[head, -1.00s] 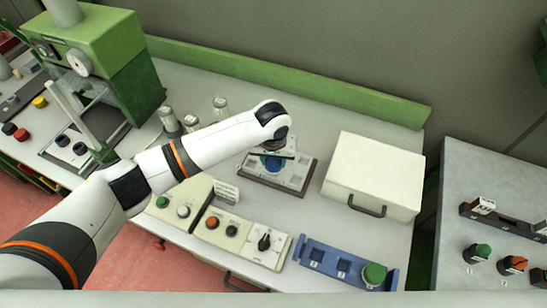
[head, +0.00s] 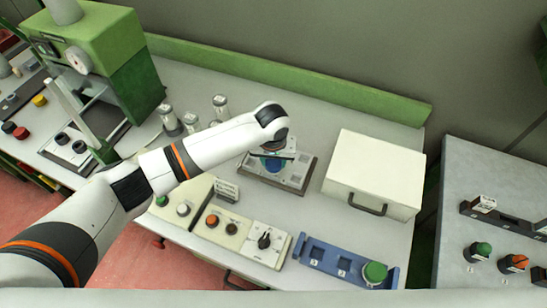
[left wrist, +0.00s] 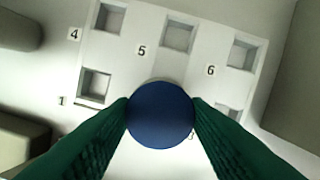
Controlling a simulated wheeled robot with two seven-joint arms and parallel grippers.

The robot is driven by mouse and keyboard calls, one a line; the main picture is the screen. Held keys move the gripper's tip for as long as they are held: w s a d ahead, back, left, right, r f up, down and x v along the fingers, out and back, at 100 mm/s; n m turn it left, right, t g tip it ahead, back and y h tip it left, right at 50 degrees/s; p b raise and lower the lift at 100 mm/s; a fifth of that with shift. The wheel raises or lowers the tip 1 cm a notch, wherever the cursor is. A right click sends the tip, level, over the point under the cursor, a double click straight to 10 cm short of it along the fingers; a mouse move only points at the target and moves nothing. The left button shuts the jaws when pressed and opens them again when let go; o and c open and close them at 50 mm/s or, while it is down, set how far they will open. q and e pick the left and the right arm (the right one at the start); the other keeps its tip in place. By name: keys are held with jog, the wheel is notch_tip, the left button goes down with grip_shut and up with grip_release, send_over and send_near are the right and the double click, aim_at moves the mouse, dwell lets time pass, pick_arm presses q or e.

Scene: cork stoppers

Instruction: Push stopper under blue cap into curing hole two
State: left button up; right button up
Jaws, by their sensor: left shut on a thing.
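The blue cap (left wrist: 160,115) is round and sits between the green fingers of my left gripper (left wrist: 160,118), which is shut on it. In the head view the cap (head: 273,164) shows just under my left wrist. The curing block (left wrist: 122,52) is a pale plate with square holes numbered 1, 4, 5 and 6 in sight. The cap covers the middle of the lower row, between hole 1 (left wrist: 95,84) and a partly hidden hole at right. The stopper under the cap is hidden, so its depth in hole two cannot be told. My right gripper is out of view.
A white box with a handle (head: 373,175) stands right of the block. A blue rack (head: 322,266) with a green knob and some control boxes (head: 222,228) lie in front. Several small jars (head: 191,122) stand behind my left forearm. A green machine (head: 105,60) is at back left.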

aim_at(273, 168)
pick_arm(q)
jog(key=shift+f, duration=0.1)
jog(key=o, duration=1)
jog(key=shift+o, duration=0.2)
notch_tip(273, 168, up, 12)
jog(key=s+b, duration=0.1)
jog(key=shift+s+b, duration=0.3)
jog(key=shift+s, duration=0.1)
jog(key=shift+a+f, duration=0.1)
